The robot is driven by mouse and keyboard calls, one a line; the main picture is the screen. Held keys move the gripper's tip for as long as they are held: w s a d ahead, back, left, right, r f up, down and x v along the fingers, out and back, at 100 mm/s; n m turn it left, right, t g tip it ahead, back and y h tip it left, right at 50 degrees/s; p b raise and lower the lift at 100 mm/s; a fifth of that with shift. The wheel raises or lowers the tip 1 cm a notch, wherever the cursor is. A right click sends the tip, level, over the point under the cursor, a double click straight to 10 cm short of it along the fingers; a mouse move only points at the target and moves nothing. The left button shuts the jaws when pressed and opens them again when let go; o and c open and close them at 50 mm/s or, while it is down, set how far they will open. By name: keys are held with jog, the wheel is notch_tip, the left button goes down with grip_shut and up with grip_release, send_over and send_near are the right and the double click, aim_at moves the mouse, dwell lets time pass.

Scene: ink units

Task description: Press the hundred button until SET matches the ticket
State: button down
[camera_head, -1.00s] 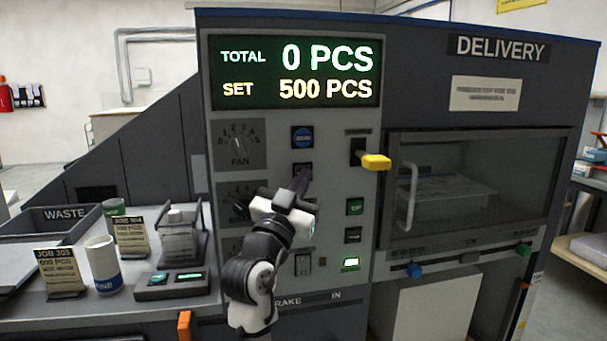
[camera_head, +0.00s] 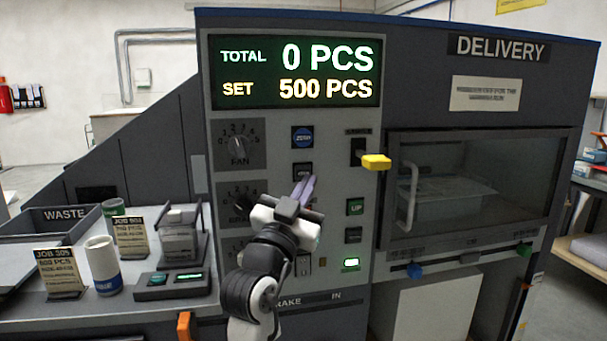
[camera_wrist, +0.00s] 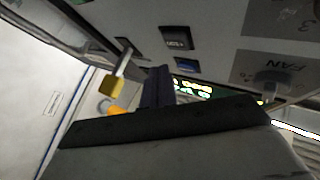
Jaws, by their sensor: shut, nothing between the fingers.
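The display (camera_head: 295,72) reads TOTAL 0 PCS and SET 500 PCS. A dark button (camera_head: 303,169) sits below the blue ZERO button (camera_head: 302,137); its small label is hard to read. My gripper (camera_head: 306,184) is shut and empty, its purple-grey fingers just below and in front of the dark button, apparently apart from it. In the wrist view the fingers (camera_wrist: 158,76) show near a dark button (camera_wrist: 176,38) and a blue one (camera_wrist: 187,65). Two job tickets stand at the left, JOB 305 (camera_head: 58,272) and another (camera_head: 131,237); their small print is blurred.
A yellow-tipped lever (camera_head: 375,162) juts out right of the buttons. Dials, including FAN (camera_head: 238,146), are at the left. A white cup (camera_head: 103,264) and a scale (camera_head: 172,282) stand on the counter.

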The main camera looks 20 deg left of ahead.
jog(key=shift+s+d, duration=0.5)
jog(key=shift+s, duration=0.2)
jog(key=shift+s+d, duration=0.45)
jog(key=shift+s, duration=0.25)
dwell(1.5)
jog(key=s+m+g+p, duration=0.1)
jog(key=m+p, duration=0.1)
jog(key=s+d+m+g+h+p, duration=0.1)
jog(key=m+g+p, duration=0.1)
jog(key=p, duration=0.1)
jog(key=s+d+m+g+h+p, duration=0.1)
jog(key=m+p, duration=0.1)
jog(key=shift+s+r+p, duration=0.2)
jog(key=shift+r+p, duration=0.05)
jog(key=shift+p, duration=0.15)
jog(key=shift+a, duration=0.1)
jog(key=w+a, duration=0.5)
jog(key=w, duration=0.2)
jog(key=shift+w+p, duration=0.2)
jog(key=shift+p, duration=0.2)
dwell(1.7)
